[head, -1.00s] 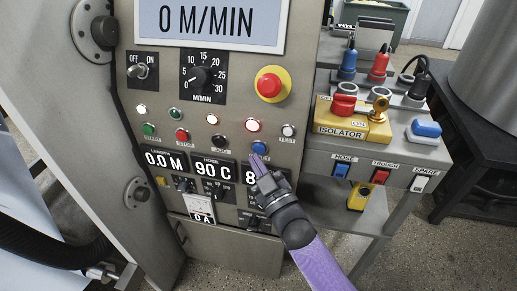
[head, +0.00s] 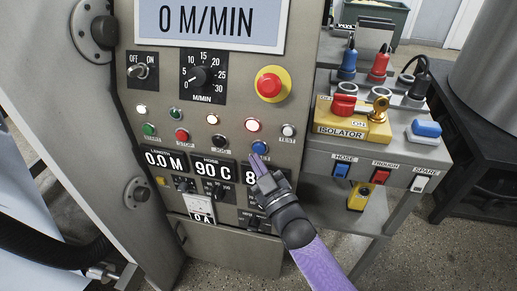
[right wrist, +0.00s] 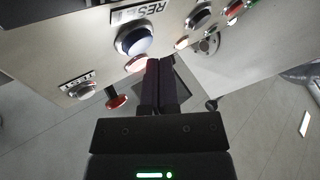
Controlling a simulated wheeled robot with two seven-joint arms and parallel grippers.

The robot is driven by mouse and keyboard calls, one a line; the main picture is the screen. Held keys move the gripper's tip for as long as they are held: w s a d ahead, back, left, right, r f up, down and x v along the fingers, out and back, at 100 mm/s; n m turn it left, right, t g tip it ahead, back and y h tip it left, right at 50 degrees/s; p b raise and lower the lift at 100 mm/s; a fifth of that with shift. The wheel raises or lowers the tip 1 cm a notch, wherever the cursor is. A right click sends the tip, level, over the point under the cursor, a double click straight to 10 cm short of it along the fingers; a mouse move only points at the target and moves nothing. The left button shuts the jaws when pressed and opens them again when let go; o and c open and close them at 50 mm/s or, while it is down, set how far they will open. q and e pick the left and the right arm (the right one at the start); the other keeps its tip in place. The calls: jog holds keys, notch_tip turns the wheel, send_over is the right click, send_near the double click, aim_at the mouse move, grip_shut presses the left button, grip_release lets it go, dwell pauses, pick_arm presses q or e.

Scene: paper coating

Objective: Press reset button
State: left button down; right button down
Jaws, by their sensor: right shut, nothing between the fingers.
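The blue reset button (head: 260,146) sits on the lower right of the grey machine panel, below a lit red-rimmed lamp. In the right wrist view the blue button (right wrist: 135,39) has a label beside it that reads RESET in part. My right gripper (head: 257,159) is shut and empty, its purple-looking fingers pointing up at the panel just below the blue button. In the right wrist view the shut fingertips (right wrist: 160,62) are beside the button. I cannot tell whether they touch it. My left gripper is not in view.
A red emergency button (head: 271,84) on a yellow base is higher up. Red (head: 182,135) and black (head: 221,142) buttons are to the left of the blue one. A yellow isolator (head: 352,121) stands on the grey side shelf at the right.

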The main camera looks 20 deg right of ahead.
jog(key=shift+w+d, duration=0.25)
jog(key=shift+w, duration=0.05)
jog(key=shift+w+d, duration=0.2)
jog(key=shift+w, duration=0.1)
dwell(0.7)
dwell(0.3)
jog(key=shift+s+a, duration=0.45)
jog(key=shift+s, duration=0.2)
jog(key=s+a+p, duration=0.1)
jog(key=s, duration=0.1)
jog(key=s+a+p, duration=0.1)
jog(key=s, duration=0.1)
jog(key=shift+a+p, duration=0.4)
dwell(0.5)
